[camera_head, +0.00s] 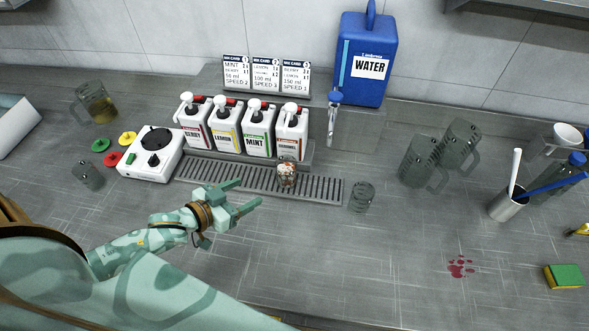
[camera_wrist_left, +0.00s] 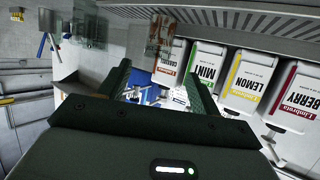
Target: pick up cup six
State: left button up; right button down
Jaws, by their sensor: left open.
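My left gripper (camera_head: 249,192) is open and empty over the counter, in front of the drip tray (camera_head: 330,189). Its fingers show apart in the left wrist view (camera_wrist_left: 160,76). A small clear cup with reddish-brown and white contents (camera_head: 286,173) stands on the tray, just beyond and right of the fingertips. It also shows near the top of the wrist view (camera_wrist_left: 160,36). An empty clear cup (camera_head: 362,197) stands right of the tray, and another (camera_head: 88,176) stands at the left. I see no number on any cup, so I cannot tell which is six. My right gripper is not in view.
Several syrup bottles (camera_head: 226,128) stand behind the tray, beside a white mixer base (camera_head: 151,154). A blue water container (camera_head: 366,68) is at the back. Glass jugs (camera_head: 419,162) and a utensil holder (camera_head: 506,204) stand right. The front middle counter is mostly clear; a red spill (camera_head: 461,266) lies right.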

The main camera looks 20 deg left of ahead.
pick_arm(q)
send_near(279, 175)
jog(key=w, duration=0.1)
jog(key=x, duration=0.2)
jog(key=b+x, duration=0.1)
jog(key=x, duration=0.1)
jog(key=b+x, duration=0.1)
jog(key=x, duration=0.1)
jog(key=shift+s+f, duration=0.2)
jog(key=shift+f, duration=0.1)
jog(key=shift+w+d+f, duration=0.15)
jog(key=shift+w+d, duration=0.1)
jog(key=shift+w, duration=0.3)
jog(key=b+x, duration=0.2)
jog(key=x, duration=0.3)
jog(key=shift+w+d, duration=0.1)
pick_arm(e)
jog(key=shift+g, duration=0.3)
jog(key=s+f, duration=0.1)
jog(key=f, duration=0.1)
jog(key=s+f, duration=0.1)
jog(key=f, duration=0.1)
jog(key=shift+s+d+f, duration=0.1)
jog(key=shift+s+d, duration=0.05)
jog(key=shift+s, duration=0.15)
pick_arm(q)
jog(key=c, duration=0.9)
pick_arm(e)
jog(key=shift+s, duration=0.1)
